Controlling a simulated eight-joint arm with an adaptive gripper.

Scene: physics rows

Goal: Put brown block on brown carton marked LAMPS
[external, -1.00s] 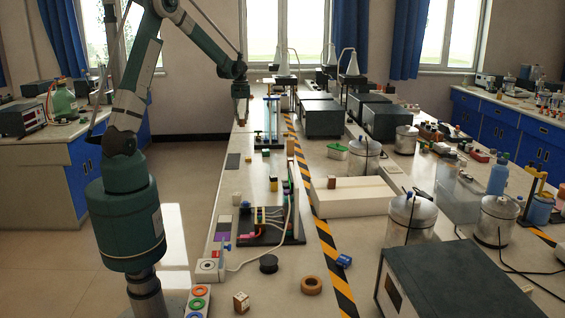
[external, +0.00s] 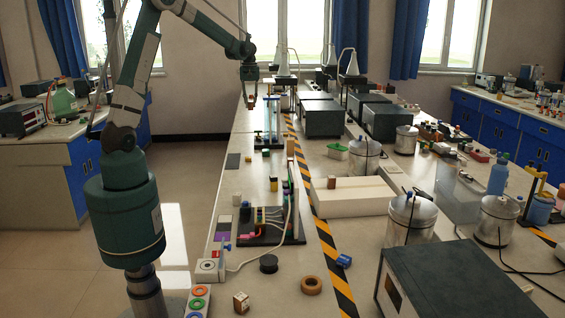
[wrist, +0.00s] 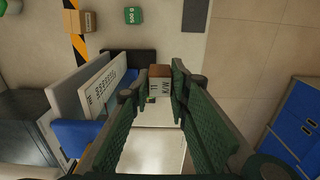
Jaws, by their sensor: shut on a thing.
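My gripper (external: 249,98) is above the far left part of the bench. In the wrist view its green fingers (wrist: 160,90) are shut on the brown block (wrist: 159,72), which has pale marks on its face. A tan-brown carton (wrist: 78,21) with a dark band lies beside the striped tape in the wrist view; it seems to be the small brown box (external: 290,146) in the external view. Another small brown carton (external: 241,303) stands at the near front edge. I cannot read LAMPS on either.
A rack with blue tubes (external: 268,127) stands below and near my gripper. A green block marked 500 g (wrist: 132,15) and a dark mat (wrist: 196,14) lie nearby. Grey boxes (external: 316,112) stand to the right. The striped tape (external: 318,218) runs along the bench.

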